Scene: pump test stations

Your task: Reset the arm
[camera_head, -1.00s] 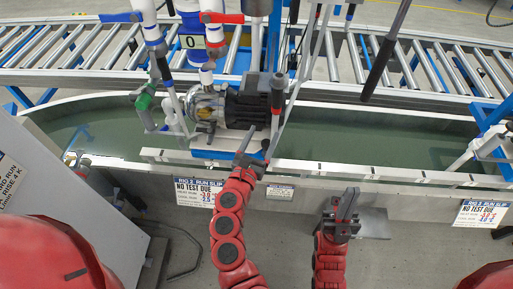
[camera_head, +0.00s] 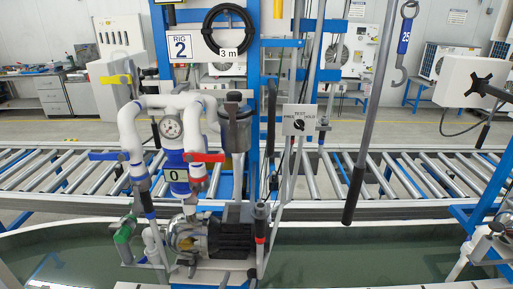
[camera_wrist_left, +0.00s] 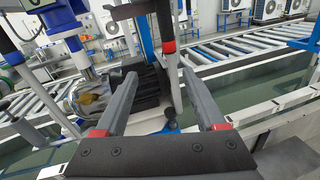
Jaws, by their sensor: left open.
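My left gripper (camera_wrist_left: 160,79) is open in the left wrist view, with its two dark fingers apart and nothing between their tips. A black rod with a red band (camera_wrist_left: 165,32) stands upright beyond the fingers. My right gripper is not in view.
White pipes with a gauge (camera_head: 171,128), red, blue and yellow valve handles rise above the pump. A roller conveyor (camera_head: 320,185) runs behind the water tank (camera_head: 350,255). A dark hanging rod (camera_head: 365,140) and a grey switch box (camera_head: 299,120) stand nearby.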

